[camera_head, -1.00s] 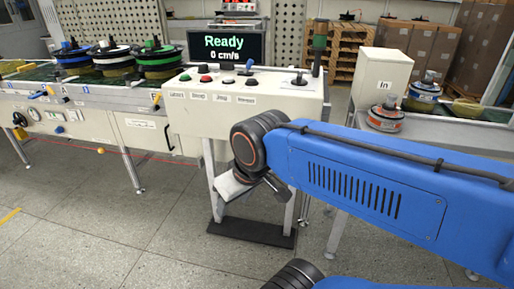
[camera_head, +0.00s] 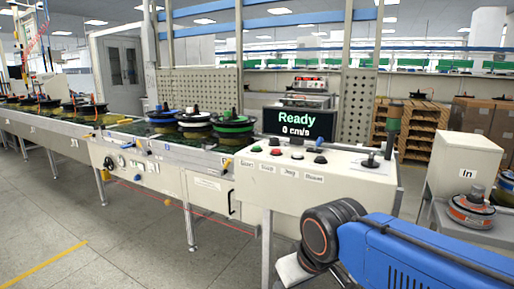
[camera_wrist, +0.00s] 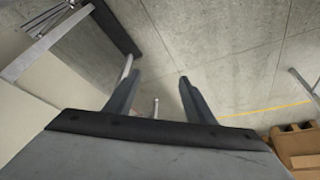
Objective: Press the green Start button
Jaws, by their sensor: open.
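The green Start button (camera_head: 256,149) sits at the left end of a row of buttons on the white control box (camera_head: 345,176) in the head view. My wrist is in front of and below the control box, apart from the button. My fingers are not clear in the head view.
A conveyor line (camera_head: 150,147) with several spools runs left from the control box. A dark joystick (camera_head: 370,158) and a signal post (camera_head: 392,130) stand on the box's right side. A white "In" box (camera_head: 462,160) is at the right. Floor is open at the lower left.

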